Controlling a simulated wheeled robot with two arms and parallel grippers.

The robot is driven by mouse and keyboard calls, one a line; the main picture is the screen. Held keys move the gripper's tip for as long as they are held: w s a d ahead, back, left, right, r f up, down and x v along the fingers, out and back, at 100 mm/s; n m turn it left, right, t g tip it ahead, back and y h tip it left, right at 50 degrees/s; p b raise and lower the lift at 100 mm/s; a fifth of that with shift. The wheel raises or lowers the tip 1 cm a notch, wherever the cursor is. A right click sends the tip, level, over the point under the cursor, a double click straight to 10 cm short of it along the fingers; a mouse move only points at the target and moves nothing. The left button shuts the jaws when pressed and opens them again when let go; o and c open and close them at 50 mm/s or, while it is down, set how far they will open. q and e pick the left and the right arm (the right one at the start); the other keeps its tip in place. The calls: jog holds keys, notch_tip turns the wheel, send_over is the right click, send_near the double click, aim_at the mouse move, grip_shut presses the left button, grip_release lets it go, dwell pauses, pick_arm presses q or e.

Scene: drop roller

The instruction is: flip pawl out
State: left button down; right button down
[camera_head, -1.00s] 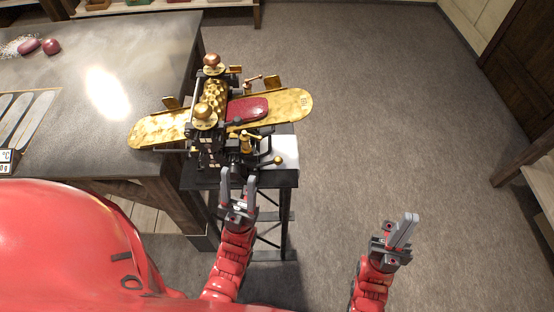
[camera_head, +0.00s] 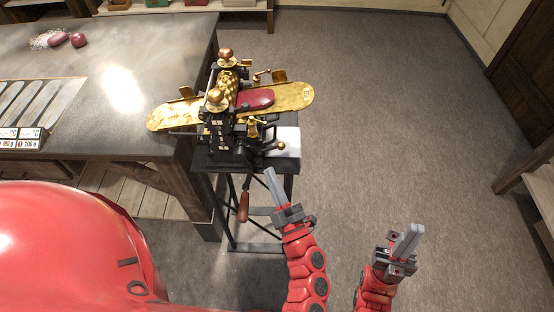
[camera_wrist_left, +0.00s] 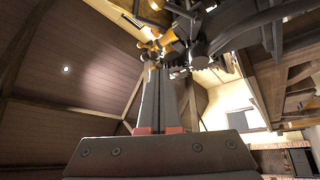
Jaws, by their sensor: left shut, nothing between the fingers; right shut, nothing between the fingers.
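The drop roller machine (camera_head: 222,130) stands on a dark stand, with brass rollers and knobs and a red piece on its golden tray. A brass-knobbed lever (camera_head: 282,146) is on its front right side. In the left wrist view a dark toothed gear (camera_wrist_left: 240,28) and brass parts (camera_wrist_left: 158,42) are just beyond the fingertips. I cannot tell for sure which part is the pawl. My left gripper (camera_head: 270,174) is shut and empty, just below and in front of the machine; its fingertips (camera_wrist_left: 151,68) look close to the gear, contact unclear. My right gripper (camera_head: 411,232) is shut and empty, off to the right.
A crank with a wooden grip (camera_head: 244,207) hangs at the front of the stand (camera_head: 290,185), left of my left gripper. A grey-topped table (camera_head: 150,60) with moulds and red pieces is at the left. The floor (camera_head: 400,120) to the right is clear.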

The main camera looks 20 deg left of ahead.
pick_arm(q)
jog(key=shift+d+f+g+h, duration=0.3)
jog(key=shift+d+f+h, duration=0.2)
jog(key=shift+d+f, duration=0.2)
jog(key=shift+w, duration=0.1)
jog(key=r+p+x, duration=0.1)
jog(key=p+x, duration=0.4)
jog(key=x, duration=0.5)
jog(key=shift+w+d+f+p, duration=0.25)
jog(key=shift+w+d+f, duration=0.1)
jog(key=shift+d+f, duration=0.4)
jog(key=shift+w+d+f+p, duration=0.2)
jog(key=shift+w+d+f, duration=0.15)
jog(key=shift+d+f, duration=0.4)
jog(key=shift+d+f, duration=0.1)
jog(key=shift+d+f+m+b, duration=0.1)
jog(key=shift+m+b, duration=0.2)
jog(key=shift+b, duration=0.1)
